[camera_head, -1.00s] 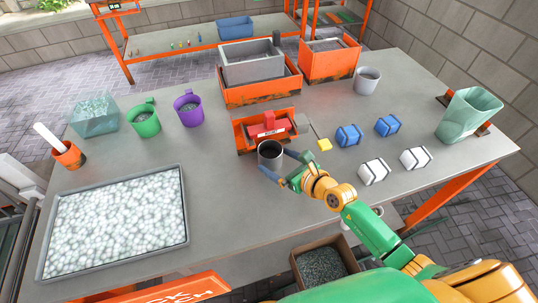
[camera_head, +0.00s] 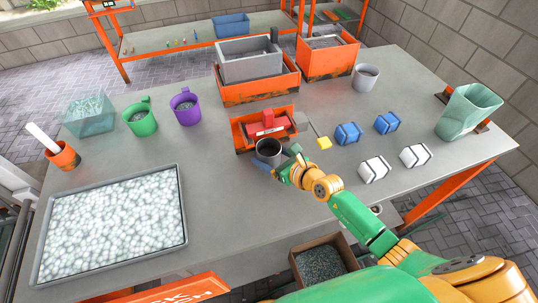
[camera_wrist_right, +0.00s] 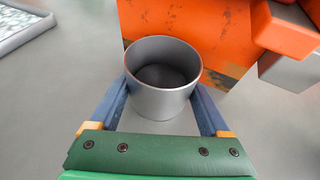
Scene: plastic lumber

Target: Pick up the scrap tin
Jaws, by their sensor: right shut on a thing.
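The scrap tin (camera_head: 268,150) is a grey metal cup, upright, with a dark inside, just in front of the orange machine with the red block. It also shows in the right wrist view (camera_wrist_right: 160,98), where it looks empty. My right gripper (camera_head: 270,164) reaches it from the front right. In the right wrist view its two blue fingers (camera_wrist_right: 160,108) press on both sides of the tin, so it is shut on it. I cannot tell whether the tin's base still touches the table. My left gripper is not in view.
The orange machine (camera_head: 246,134) stands right behind the tin. A tray of pale pellets (camera_head: 184,212) lies to the left. Blue blocks (camera_head: 347,133) and white blocks (camera_head: 373,173) lie to the right. Green (camera_head: 141,121) and purple mugs (camera_head: 186,111) stand at the back left. Bare table lies between tray and tin.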

